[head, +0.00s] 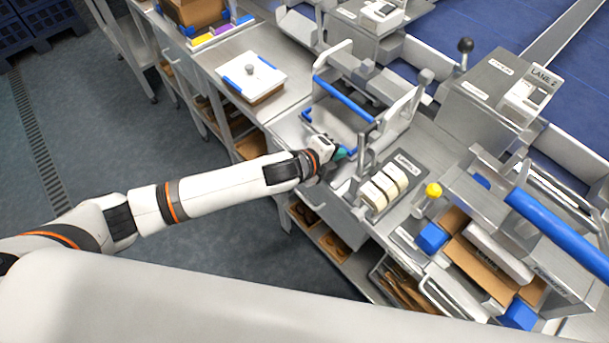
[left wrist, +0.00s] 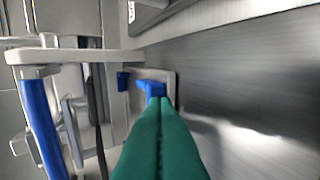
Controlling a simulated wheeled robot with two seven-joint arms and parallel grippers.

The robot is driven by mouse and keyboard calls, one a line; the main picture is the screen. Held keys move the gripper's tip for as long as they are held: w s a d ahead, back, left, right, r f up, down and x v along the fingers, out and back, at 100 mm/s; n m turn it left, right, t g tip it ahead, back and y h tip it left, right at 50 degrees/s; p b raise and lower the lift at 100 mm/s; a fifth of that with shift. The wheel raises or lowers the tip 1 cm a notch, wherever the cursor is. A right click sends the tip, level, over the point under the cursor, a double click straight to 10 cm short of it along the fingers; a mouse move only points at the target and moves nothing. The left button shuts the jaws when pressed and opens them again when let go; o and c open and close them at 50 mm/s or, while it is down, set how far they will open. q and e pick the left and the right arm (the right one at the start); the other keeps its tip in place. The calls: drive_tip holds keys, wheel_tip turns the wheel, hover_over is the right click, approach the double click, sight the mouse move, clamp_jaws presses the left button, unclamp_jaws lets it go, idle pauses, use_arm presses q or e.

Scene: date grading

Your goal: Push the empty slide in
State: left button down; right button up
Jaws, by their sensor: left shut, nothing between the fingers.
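The slide shows as a flat grey metal piece with blue corner pads (head: 307,115), low in the metal station with the blue crossbar (head: 345,98). Nothing is seen lying on it, though my gripper and arm hide part of it. My left gripper (head: 341,153) is at the slide's near side, with its teal fingers together and empty. In the left wrist view the shut green fingers (left wrist: 158,105) point at a blue pad (left wrist: 152,88) on a grey plate edge. The tips overlap the pad; I cannot tell whether they touch. My right gripper is not in view.
A block with cream pieces (head: 383,187) stands right of my gripper. A yellow knob (head: 433,190) and a second station with a blue bar (head: 560,235) are farther right. A white lidded box (head: 251,76) sits on the bench to the left. Open floor lies left.

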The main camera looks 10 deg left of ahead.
sight(352, 147)
use_arm(q)
drive_tip(key=w+d, duration=0.1)
drive_tip(key=w, duration=0.1)
drive_tip(key=w+d, duration=0.2)
drive_tip(key=shift+w+d+b, duration=0.2)
drive_tip(key=shift+b, duration=0.1)
drive_tip(key=shift+w, duration=0.1)
drive_tip(key=shift+r, duration=0.1)
